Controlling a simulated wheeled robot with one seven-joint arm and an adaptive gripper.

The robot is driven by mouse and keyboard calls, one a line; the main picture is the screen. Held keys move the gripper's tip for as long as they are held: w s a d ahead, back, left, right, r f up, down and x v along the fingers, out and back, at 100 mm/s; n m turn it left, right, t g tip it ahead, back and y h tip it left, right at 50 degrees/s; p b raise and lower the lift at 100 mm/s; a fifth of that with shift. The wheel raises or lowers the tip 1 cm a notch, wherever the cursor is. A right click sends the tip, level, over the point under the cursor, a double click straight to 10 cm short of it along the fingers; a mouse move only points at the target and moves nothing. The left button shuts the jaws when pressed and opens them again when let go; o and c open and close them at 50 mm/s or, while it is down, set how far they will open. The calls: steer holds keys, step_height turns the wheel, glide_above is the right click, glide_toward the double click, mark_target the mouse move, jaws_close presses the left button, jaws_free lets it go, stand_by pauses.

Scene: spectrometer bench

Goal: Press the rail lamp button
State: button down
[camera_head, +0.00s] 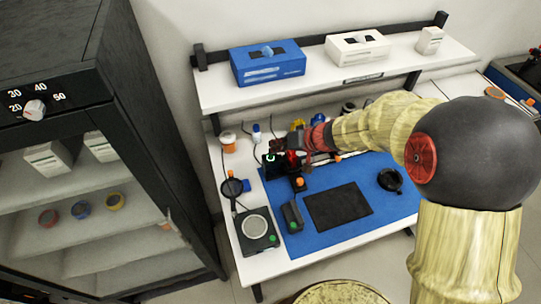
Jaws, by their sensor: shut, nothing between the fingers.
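My arm reaches in from the right over the bench, and my gripper (284,160), dark with red parts, is at the back left of the blue mat (378,170). It is shut and holds nothing that I can see. It is close to a small black device (270,158) with a green glowing ring, but I cannot tell whether they touch. An orange knob or button (299,182) shows just below the gripper, and another (338,158) to its right. I cannot tell which part is the rail lamp button; my arm hides some of the bench's back.
A shelf (440,60) above the bench bears a blue box (267,63) and white boxes. A scale-like device (257,229) stands front left, a dark pad (338,205) lies on the mat, and a black round item (390,180) is right. A dark cabinet (150,130) stands left.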

steer(key=shift+f+b, duration=0.65)
steer(key=shift+b, duration=0.7)
stand_by(0.6)
steer(key=shift+r, duration=0.7)
step_height(320, 180, up, 6)
steer(key=shift+p, duration=1.1)
